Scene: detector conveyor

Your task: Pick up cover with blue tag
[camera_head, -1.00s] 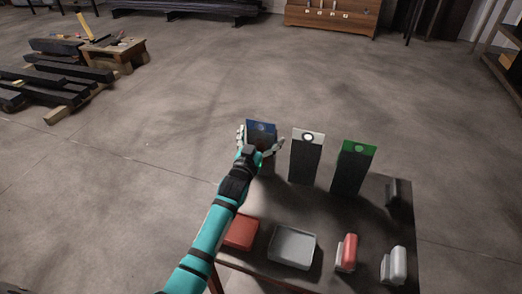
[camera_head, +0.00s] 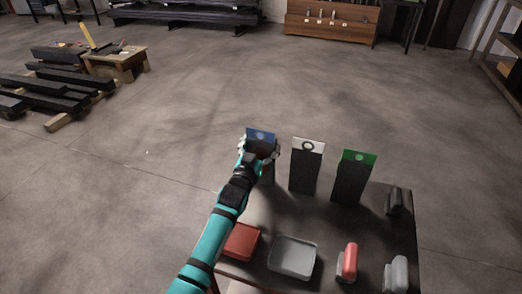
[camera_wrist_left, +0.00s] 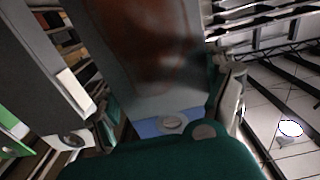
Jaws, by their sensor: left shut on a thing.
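The cover with the blue tag (camera_head: 261,135) stands at the back left of the dark table, mostly hidden behind my left gripper (camera_head: 259,150). My left gripper is shut on this cover, with a finger on each side of it. In the left wrist view, the cover (camera_wrist_left: 150,60) fills the middle, with its blue tag (camera_wrist_left: 152,126) near the palm and a finger (camera_wrist_left: 228,95) along its right side. I cannot tell whether the cover touches the table. My right gripper is not in view.
A dark cover with a white tag (camera_head: 306,170) stands close to the right, and one with a green tag (camera_head: 351,182) beyond it. Red and grey trays and small red, grey and dark parts lie on the table (camera_head: 330,225). Open floor surrounds the table.

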